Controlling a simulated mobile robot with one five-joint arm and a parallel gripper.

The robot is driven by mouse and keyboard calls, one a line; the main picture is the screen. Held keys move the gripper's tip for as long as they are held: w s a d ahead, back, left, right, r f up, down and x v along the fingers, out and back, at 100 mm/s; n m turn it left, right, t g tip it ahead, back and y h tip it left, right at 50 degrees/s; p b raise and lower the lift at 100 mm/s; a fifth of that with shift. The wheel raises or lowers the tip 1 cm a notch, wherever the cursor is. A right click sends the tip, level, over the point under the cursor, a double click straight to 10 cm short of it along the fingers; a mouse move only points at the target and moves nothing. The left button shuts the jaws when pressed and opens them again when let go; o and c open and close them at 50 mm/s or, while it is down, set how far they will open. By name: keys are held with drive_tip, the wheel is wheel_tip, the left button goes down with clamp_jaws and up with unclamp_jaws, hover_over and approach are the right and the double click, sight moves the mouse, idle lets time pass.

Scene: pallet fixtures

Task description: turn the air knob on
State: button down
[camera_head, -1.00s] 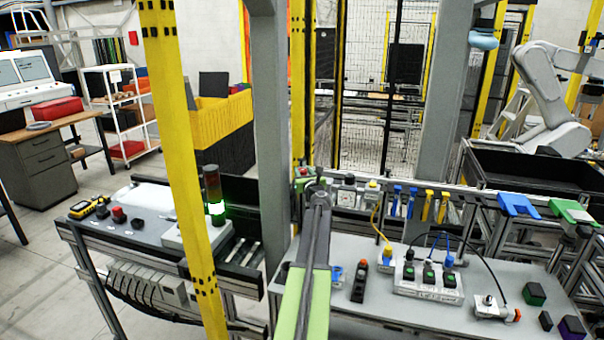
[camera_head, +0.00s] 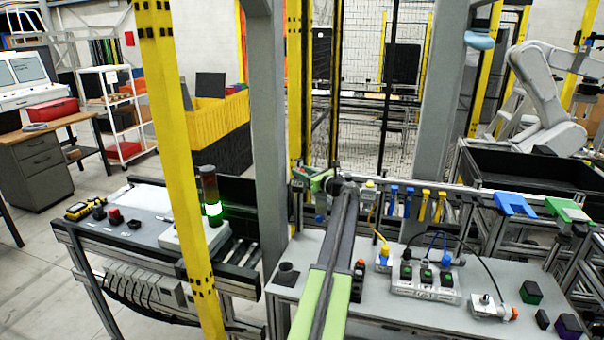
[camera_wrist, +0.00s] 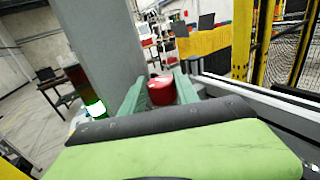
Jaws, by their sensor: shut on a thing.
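The air knob appears to be the red round knob (camera_wrist: 161,91) in the wrist view, with a paler top face. My gripper (camera_wrist: 160,84) has its two green fingers on either side of it and is shut on it. In the head view my gripper (camera_head: 318,183) is at the rail at the back left of the bench, beside the grey post. My own arm and wrist hide much of that spot, and the knob's turned position cannot be told.
A grey post (camera_head: 266,120) stands close left of my gripper. Blue and yellow clips (camera_head: 424,205) hang along the rail to the right.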

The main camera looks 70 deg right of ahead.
idle(0.3)
drive_tip(key=c, duration=0.9)
unclamp_jaws()
drive_tip(key=v, duration=1.7)
drive_tip(key=shift+s+a, duration=0.15)
drive_tip(key=shift+s, duration=0.05)
